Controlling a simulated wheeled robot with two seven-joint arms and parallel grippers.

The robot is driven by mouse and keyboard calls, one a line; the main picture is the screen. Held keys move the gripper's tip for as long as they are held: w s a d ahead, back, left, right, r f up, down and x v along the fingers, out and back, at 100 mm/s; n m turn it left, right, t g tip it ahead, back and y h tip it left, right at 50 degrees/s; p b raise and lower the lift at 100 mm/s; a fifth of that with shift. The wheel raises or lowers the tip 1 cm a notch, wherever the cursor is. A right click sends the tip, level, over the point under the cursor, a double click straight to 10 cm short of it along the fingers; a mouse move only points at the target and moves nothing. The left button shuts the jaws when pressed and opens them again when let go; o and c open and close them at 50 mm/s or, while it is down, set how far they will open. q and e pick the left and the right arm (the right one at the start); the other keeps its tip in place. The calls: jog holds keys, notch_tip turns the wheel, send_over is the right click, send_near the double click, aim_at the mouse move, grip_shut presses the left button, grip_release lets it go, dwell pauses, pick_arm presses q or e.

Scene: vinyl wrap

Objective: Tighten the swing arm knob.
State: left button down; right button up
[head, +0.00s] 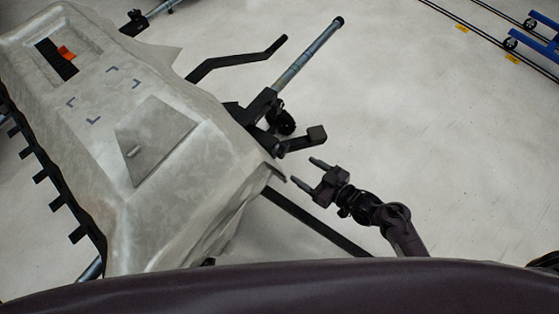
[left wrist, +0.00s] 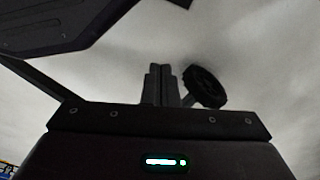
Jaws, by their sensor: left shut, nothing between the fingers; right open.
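A black round part (head: 284,121), which may be the swing arm knob or a caster wheel, sits by the dark metal joint beside the covered panel in the head view. A dark arm with a block-shaped end (head: 317,134) sticks out to the right just below it. My right gripper (head: 305,172) is open and empty, below that block and right of the panel's corner, apart from both. My left gripper (left wrist: 160,82) is shut and empty in the left wrist view and hidden in the head view. A black wheel-like part (left wrist: 205,87) shows just right of its fingers; I cannot tell whether they touch.
A large panel under a pale wrap (head: 150,205) fills the left of the head view. A grey tube (head: 308,55) and a bent black bar (head: 235,60) stick out at its far side. Blue carts (head: 535,45) stand far right.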

aim_at(286, 152)
jog(key=r+n+y, duration=0.1)
jog(key=a+r+n+y+b, duration=0.1)
jog(key=r, duration=0.1)
jog(key=a+r+y+b, duration=0.1)
jog(key=r, duration=0.1)
jog(key=shift+w+n, duration=0.4)
jog(key=shift+w+a+r, duration=0.1)
jog(key=shift+a+r, duration=0.1)
jog(key=shift+r, duration=0.05)
jog(key=x, duration=0.6)
jog(key=shift+r+b, duration=0.1)
jog(key=shift+b, duration=0.25)
jog(key=shift+w+a, duration=0.2)
jog(key=shift+a, duration=0.1)
pick_arm(q)
jog(key=w, duration=0.1)
jog(key=w+d, duration=0.1)
jog(key=w, duration=0.1)
jog(key=shift+w+d+r, duration=0.15)
jog(key=shift+d+r, duration=0.05)
pick_arm(e)
jog(key=shift+w+a, duration=0.2)
jog(key=shift+a, duration=0.05)
jog(key=c, duration=1)
pick_arm(q)
jog(key=shift+a, duration=0.1)
